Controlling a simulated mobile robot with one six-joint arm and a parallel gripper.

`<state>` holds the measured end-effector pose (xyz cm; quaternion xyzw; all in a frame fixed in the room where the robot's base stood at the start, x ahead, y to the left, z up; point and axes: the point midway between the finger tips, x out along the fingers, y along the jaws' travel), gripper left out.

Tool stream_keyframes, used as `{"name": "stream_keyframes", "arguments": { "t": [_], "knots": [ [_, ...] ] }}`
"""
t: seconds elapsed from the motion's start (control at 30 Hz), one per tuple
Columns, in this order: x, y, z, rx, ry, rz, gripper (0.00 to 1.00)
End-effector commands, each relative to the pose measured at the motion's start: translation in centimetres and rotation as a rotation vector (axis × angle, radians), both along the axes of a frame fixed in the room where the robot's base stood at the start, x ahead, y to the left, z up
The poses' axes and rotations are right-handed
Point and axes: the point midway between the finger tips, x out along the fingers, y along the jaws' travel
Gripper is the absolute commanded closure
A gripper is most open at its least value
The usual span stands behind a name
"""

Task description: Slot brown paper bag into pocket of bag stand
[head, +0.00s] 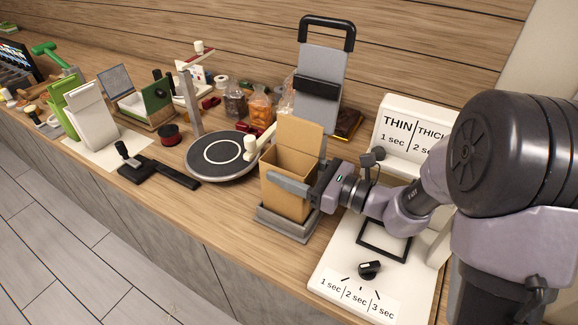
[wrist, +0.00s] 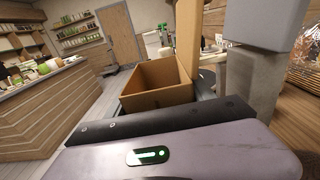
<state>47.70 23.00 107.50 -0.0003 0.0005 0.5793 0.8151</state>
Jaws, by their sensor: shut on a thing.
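The brown paper bag (head: 288,180) is an open-topped box shape with a tall back flap. It stands upright at the grey bag stand (head: 284,226), over its low tray base. The stand's tall back panel (head: 321,82), with a black handle on top, rises behind the bag. My gripper (head: 290,186) is shut on the bag from the right, with one grey finger across its front face. In the wrist view the bag's open mouth (wrist: 157,78) shows empty just beyond my gripper. Whether the bag's bottom touches the tray base is hard to tell.
A white sealer with a dial (head: 369,270) sits right of the stand, under my arm. A round dark turntable (head: 222,155) is to the left. Jars (head: 260,106) stand behind. Green and white bags (head: 91,117) are farther left. The counter's front strip is clear.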

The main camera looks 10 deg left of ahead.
Motion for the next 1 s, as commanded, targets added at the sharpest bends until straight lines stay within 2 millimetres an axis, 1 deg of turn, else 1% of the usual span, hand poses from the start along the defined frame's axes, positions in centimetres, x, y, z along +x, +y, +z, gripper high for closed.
{"name": "stream_keyframes", "arguments": {
  "t": [0.47,1.0],
  "knots": [
    [0.01,0.0,-0.18,0.001,0.0,0.0,1.0],
    [0.01,0.0,-0.98,0.001,0.0,0.0,1.0]
  ]
}}
